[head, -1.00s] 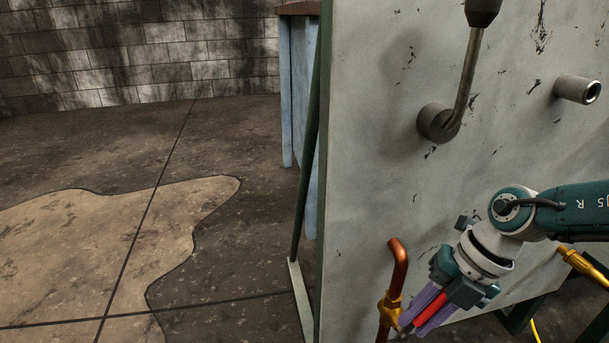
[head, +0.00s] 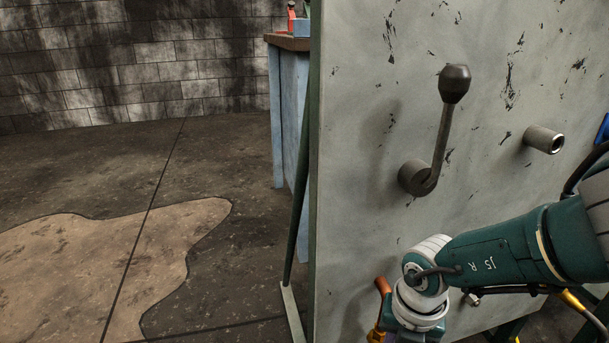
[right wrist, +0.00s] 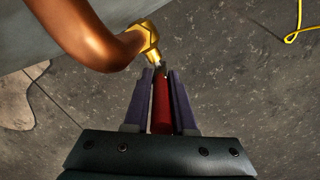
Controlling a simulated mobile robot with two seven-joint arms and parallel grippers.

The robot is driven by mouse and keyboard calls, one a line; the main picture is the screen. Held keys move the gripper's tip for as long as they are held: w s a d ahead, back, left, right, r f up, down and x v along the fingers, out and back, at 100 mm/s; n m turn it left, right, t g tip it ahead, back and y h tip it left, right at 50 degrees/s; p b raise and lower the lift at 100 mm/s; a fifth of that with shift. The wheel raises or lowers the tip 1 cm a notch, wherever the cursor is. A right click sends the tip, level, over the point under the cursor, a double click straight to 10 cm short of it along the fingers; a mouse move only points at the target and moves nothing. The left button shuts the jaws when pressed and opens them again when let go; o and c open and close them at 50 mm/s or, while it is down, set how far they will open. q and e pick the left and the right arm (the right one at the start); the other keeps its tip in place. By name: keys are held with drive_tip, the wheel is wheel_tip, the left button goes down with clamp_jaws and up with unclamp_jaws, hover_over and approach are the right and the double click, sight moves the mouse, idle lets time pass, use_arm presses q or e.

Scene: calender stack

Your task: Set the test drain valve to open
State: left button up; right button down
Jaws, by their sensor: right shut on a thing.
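The drain valve is a brass body (right wrist: 146,38) on a bent copper pipe (right wrist: 95,40) in the right wrist view. Its red lever (right wrist: 161,110) lies between the two purple fingers of my right gripper (right wrist: 162,75), which is shut on it. The lever runs from the brass body back toward my palm. In the head view only the pipe's top (head: 383,286) and some brass (head: 376,334) show at the bottom edge. My right wrist is beside them, and the fingers and lever are below the picture. My left gripper is in neither view.
A grey upright panel (head: 370,235) fills the right side. A bent lever with a dark knob (head: 454,84) and a metal stub (head: 544,140) stick out from it. A blue bench (head: 288,120) stands behind. The floor at left is clear. A yellow hose (right wrist: 300,28) lies on the floor.

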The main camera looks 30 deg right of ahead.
drive_tip(key=shift+s+f, duration=0.1)
drive_tip(key=shift+s, duration=0.05)
drive_tip(key=c, duration=0.8)
unclamp_jaws()
drive_tip(key=shift+r+p, duration=0.6)
drive_tip(key=shift+p, duration=0.05)
drive_tip(key=r+p, duration=0.9)
drive_tip(key=shift+s+a, duration=0.2)
drive_tip(key=shift+s, duration=0.1)
drive_tip(key=shift+f, duration=0.1)
